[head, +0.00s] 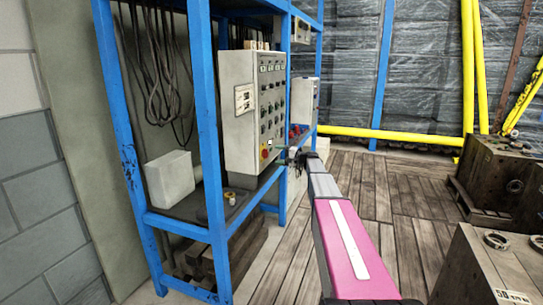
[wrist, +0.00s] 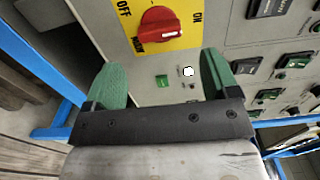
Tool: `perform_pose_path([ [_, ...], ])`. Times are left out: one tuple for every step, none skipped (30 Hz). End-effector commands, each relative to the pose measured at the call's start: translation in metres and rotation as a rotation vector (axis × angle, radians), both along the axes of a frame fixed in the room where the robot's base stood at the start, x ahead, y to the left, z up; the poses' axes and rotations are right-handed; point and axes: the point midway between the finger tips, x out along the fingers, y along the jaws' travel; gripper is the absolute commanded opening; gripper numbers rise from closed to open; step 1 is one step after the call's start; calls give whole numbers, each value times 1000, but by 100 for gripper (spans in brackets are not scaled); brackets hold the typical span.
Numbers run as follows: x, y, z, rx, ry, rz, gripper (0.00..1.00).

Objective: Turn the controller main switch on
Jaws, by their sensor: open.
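The controller (head: 250,105) is a grey cabinet with rows of knobs and buttons, mounted in a blue frame. Its main switch (head: 264,152) is a red rotary knob on a yellow plate, low on the front face. In the wrist view the red knob (wrist: 160,25) shows at the top, with OFF printed to its left and ON to its right. I cannot tell clearly which mark the knob points to. My gripper (wrist: 163,72) is open, its two green fingers apart and empty, with the knob beyond and between them, not touched. In the head view my gripper (head: 294,156) is beside the cabinet's lower right edge.
The blue frame (head: 215,160) stands around the controller, with a white box (head: 169,179) on its shelf. Black cables (head: 155,75) hang behind. Dark mould blocks (head: 490,265) stand on the right. The plank floor between is clear.

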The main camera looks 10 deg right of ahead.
Motion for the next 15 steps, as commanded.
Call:
perform_pose_path([
  [-6,-9,0,0,0,-2,81],
  [-8,-13,0,0,0,-2,81],
  [-11,-18,0,0,0,-1,81],
  [-13,-22,0,0,0,-1,81],
  [-15,-25,0,0,0,-1,81],
  [-17,-29,0,0,0,-2,81],
  [-19,-32,0,0,0,-2,81],
  [-20,-34,0,0,1,-1,81],
  [-21,-36,0,0,1,-1,81],
  [-22,-37,0,1,1,0,81],
  [-22,-38,0,1,1,0,81],
  [-23,-39,0,1,1,0,81],
  [-23,-39,0,1,1,0,81],
  [-23,-39,0,1,1,1,81],
  [-23,-40,0,1,1,1,81],
])
